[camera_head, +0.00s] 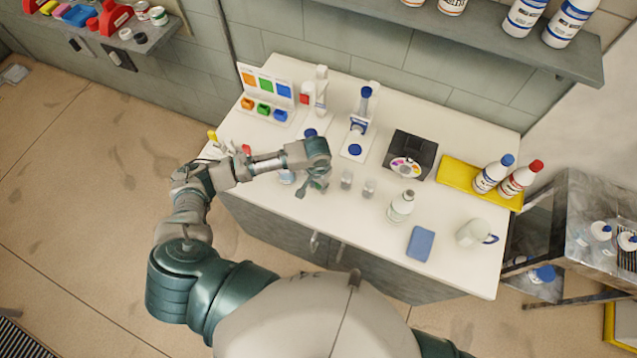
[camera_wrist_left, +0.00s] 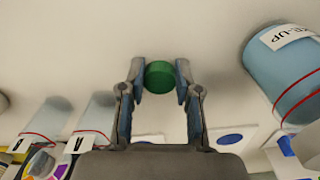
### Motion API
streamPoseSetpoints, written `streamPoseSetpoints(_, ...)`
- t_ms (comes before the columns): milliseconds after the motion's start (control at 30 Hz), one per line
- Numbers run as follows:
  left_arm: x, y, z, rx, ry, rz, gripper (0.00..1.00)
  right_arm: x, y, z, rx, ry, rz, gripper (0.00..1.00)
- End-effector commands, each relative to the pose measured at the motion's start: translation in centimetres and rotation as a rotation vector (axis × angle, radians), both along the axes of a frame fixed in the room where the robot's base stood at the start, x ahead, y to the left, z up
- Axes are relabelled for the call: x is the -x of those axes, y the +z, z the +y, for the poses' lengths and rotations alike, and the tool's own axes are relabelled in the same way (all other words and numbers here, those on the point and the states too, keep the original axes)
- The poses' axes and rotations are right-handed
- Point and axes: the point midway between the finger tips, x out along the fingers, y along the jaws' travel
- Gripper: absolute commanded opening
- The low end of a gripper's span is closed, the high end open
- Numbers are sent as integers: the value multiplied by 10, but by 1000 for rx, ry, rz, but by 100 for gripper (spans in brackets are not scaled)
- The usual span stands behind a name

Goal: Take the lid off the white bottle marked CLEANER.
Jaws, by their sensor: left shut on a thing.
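My left gripper (camera_head: 318,186) is over the left-middle of the white counter. In the left wrist view its fingers (camera_wrist_left: 160,85) are shut on a small round green lid (camera_wrist_left: 159,75). A white bottle (camera_head: 400,207) stands upright to the right of the gripper, apart from it. No coloured lid shows on its narrow neck, and its label is too small to read. My right gripper is not in view.
Two clear beakers (camera_head: 346,180) stand between the gripper and the bottle. A blue sponge (camera_head: 420,243) and a white mug (camera_head: 474,233) are at the front right. A black box (camera_head: 410,153) and a yellow tray (camera_head: 462,176) with two capped bottles stand behind.

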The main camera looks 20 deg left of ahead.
Motion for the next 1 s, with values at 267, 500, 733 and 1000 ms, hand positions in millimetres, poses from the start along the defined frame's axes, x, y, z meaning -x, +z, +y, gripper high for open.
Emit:
streamPoseSetpoints(267, 1, -11, 0, -1, 1, 4, 0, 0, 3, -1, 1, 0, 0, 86)
streamPoseSetpoints(500, 3, -18, 1, -5, 1, 11, 45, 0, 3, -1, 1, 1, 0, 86)
streamPoseSetpoints(733, 4, -17, 1, -5, 0, 12, 57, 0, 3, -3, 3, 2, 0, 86)
streamPoseSetpoints(1000, 2, -15, 1, -4, 0, 7, 57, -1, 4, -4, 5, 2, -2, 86)
